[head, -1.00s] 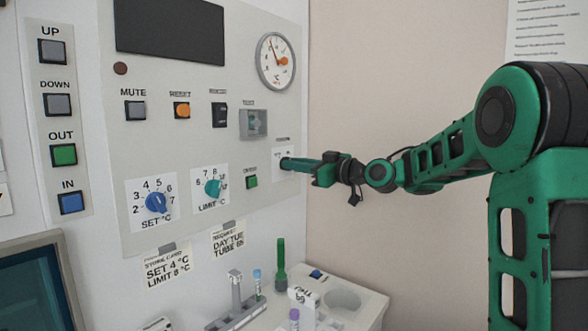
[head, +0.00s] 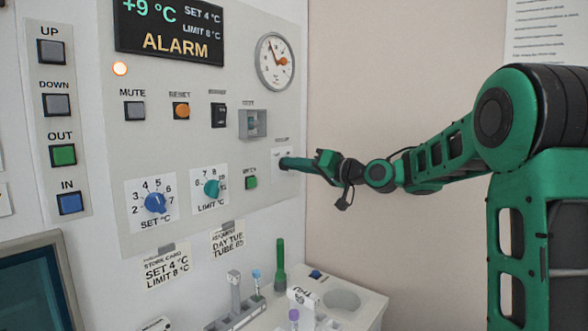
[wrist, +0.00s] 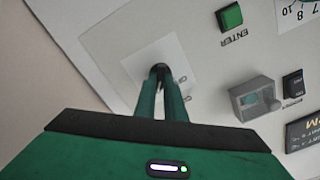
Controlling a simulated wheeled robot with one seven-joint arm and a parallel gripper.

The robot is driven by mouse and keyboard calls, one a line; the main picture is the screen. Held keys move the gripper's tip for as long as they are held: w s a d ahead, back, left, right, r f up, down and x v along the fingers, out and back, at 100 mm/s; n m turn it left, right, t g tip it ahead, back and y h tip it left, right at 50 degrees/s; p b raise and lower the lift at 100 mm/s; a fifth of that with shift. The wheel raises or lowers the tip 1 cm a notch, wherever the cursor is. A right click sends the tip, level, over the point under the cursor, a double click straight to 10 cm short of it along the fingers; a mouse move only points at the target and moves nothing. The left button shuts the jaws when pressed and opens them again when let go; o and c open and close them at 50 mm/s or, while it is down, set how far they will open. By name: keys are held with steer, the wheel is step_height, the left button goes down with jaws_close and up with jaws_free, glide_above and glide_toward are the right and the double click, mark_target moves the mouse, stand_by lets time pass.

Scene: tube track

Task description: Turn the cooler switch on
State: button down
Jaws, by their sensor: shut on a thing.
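My gripper (head: 285,162) reaches in from the right to the panel's right edge. It is shut on a small dark switch knob (wrist: 159,68) on a white label plate (wrist: 150,52), best seen in the wrist view. The fingers hide most of the knob, and I cannot read its setting. In the head view the label plate (head: 289,152) is partly covered by the fingers. The display (head: 168,28) is lit and reads +9 °C, SET 4 °C, LIMIT 8 °C and ALARM.
Near the gripper are the green ENTER button (wrist: 230,16), a recessed switch in a grey guard (head: 252,124) and the LIMIT dial (head: 212,188). The SET dial (head: 155,202) is further left. Below stands a bench (head: 365,305) with tubes and a rack.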

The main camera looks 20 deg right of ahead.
steer(key=shift+w+d+m, duration=0.1)
steer(key=shift+d+m, duration=0.25)
steer(key=shift+m, duration=0.25)
steer(key=c, duration=1.8)
jaws_free()
steer(key=shift+a, duration=0.1)
steer(key=v, duration=1)
steer(key=shift+s+d+f, duration=0.1)
steer(key=shift+s+d, duration=0.1)
steer(key=shift+s, duration=0.1)
